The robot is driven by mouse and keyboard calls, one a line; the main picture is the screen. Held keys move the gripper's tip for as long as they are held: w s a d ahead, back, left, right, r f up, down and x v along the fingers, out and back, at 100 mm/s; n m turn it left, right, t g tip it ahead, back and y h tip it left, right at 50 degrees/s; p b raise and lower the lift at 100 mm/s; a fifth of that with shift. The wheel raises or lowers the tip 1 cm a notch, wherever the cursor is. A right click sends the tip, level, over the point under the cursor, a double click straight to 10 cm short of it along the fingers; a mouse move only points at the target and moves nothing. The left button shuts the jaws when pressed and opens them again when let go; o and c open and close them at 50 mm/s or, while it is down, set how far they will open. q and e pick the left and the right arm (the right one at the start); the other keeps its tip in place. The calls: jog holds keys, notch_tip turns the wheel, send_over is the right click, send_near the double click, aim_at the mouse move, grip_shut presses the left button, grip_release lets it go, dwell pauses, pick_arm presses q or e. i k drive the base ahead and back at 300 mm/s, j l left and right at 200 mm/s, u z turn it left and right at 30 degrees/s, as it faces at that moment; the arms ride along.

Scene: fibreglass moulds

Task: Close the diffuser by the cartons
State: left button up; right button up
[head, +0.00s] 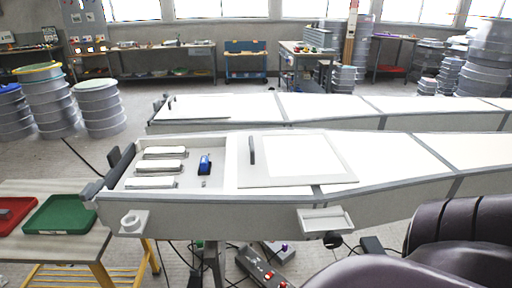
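A long white mould-like body lies across the middle, with an open compartment (221,157) at its left end. Several pale box-like blocks, possibly the cartons (165,153), lie in it in a stack of rows, beside a small blue object (205,164). A flat white panel with an upright dark handle, possibly the diffuser (297,160), lies just right of the compartment and leaves it uncovered. I cannot tell for sure which part is the diffuser. Neither of my grippers shows.
A second long white body (330,106) lies behind. A table with a green tray (62,214) and a red tray (14,213) stands left. Cables and a control box (262,270) lie below.

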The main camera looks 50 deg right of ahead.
aim_at(300, 158)
jog(key=z, duration=1.8)
